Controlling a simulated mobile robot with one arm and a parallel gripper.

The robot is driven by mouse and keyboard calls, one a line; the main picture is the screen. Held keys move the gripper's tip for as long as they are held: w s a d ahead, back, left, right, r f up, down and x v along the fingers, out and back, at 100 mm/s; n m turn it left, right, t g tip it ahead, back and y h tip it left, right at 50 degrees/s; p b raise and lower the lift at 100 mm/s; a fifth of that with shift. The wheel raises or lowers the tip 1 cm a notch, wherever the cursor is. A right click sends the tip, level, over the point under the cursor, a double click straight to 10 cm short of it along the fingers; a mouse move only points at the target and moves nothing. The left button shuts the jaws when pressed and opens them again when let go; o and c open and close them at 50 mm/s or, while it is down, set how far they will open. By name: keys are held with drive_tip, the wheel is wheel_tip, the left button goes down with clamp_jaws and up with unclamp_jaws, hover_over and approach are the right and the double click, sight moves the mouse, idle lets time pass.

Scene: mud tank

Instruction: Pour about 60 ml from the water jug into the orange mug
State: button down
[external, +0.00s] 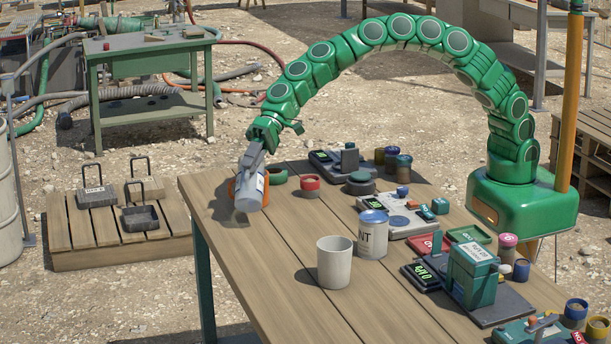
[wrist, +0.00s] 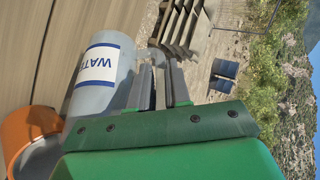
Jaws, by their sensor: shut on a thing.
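The water jug (external: 249,188), grey with a white label, is at the left part of the wooden table and leans in the external view. In the wrist view, the jug (wrist: 97,78) shows part of its "WATER" lettering. My gripper (external: 254,158) is shut on the jug, with its fingers (wrist: 160,88) at the jug's side in the wrist view. The orange mug (external: 234,187) is mostly hidden behind the jug. In the wrist view, the mug (wrist: 22,128) is close by at the lower left. I cannot see water flowing or the level in the mug.
A white mug (external: 334,263) and a paint tin (external: 373,236) stand on the table (external: 290,270). A green ring (external: 277,176) and a red pot (external: 309,187) are right of the jug. Scales and small jars crowd the right side. The table's front left is clear.

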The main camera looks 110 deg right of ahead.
drive_tip(key=shift+s+d+r+t+y+p, duration=0.1)
drive_tip(key=shift+d+r+t+y+p, duration=0.25)
drive_tip(key=shift+r+p, duration=0.2)
drive_tip(key=shift+d, duration=0.15)
drive_tip(key=shift+s+d+p, duration=0.1)
drive_tip(key=shift+p, duration=0.2)
drive_tip(key=shift+y, duration=0.25)
drive_tip(key=shift+s+d+r+p, duration=0.15)
drive_tip(key=shift+d+r+p, duration=0.15)
drive_tip(key=shift+p, duration=1.6)
drive_tip(key=shift+s+d+r+m+t+y, duration=0.1)
drive_tip(key=shift+d+m+t+y, duration=0.1)
drive_tip(key=shift+m+t+y, duration=0.15)
drive_tip(key=shift+w+a+f+n+g+h, duration=0.25)
drive_tip(key=shift+a+f+g+h, duration=0.25)
drive_tip(key=shift+f+h, duration=0.15)
drive_tip(key=shift+w+a+f+n+g+h, duration=0.2)
drive_tip(key=shift+a+f+g+h, duration=0.2)
drive_tip(key=shift+a+f+h, duration=0.15)
drive_tip(key=shift+d+f, duration=0.1)
